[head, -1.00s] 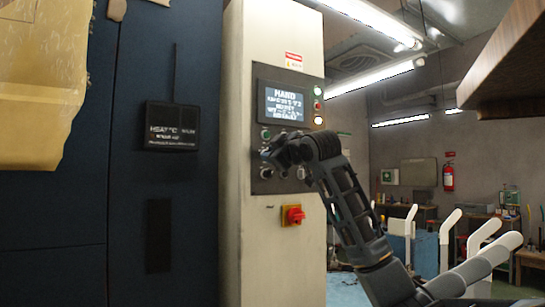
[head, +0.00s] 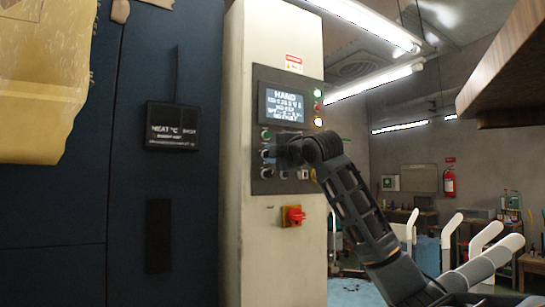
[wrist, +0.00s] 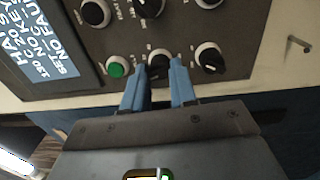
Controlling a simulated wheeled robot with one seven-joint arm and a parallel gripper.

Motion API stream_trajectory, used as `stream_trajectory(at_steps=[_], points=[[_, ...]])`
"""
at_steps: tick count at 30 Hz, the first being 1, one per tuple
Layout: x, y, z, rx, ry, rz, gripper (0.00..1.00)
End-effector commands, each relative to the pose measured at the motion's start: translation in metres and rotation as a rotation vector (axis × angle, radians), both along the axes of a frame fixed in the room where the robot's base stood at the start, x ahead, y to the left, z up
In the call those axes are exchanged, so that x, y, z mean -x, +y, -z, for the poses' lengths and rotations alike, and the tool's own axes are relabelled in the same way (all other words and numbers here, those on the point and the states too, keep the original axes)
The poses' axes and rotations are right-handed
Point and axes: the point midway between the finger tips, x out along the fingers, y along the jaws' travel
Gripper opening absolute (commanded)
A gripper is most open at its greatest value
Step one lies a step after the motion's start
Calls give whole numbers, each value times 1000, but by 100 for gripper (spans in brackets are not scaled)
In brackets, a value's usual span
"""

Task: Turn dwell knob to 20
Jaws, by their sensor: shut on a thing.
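My gripper (wrist: 159,66) has two blue fingers, one on either side of a black knob (wrist: 158,60) with a pale ring in the wrist view. It is shut on this knob, and the fingers hide part of it. The knob's label is too small to read, so I cannot tell its name or setting from the marks. In the head view my gripper (head: 284,153) is at the control panel (head: 262,185) on the cream cabinet, and my wrist covers the knob.
A green button (wrist: 116,67) is left of the held knob and another black knob (wrist: 210,58) is right of it. More knobs line the row above. The lit screen (head: 284,104) is above my gripper. A red-and-yellow switch (head: 292,215) is below the panel.

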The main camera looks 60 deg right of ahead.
Motion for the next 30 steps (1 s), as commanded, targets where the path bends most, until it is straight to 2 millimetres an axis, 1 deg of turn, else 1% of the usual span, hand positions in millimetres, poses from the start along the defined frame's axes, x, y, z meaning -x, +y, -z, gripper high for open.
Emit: stream_trajectory(at_steps=[1, 9, 21, 22, 28, 30], points=[[-1, 0, 5, 9, 18, -2, 0], [-2, 0, 5, 50, 43, -3, 0], [-2, 0, 6, 52, 46, -3, 0], [-2, 0, 6, 52, 46, -3, 30], [-1, 0, 4, 54, 42, -2, 49], [-1, 0, 3, 55, 42, -1, 51]])
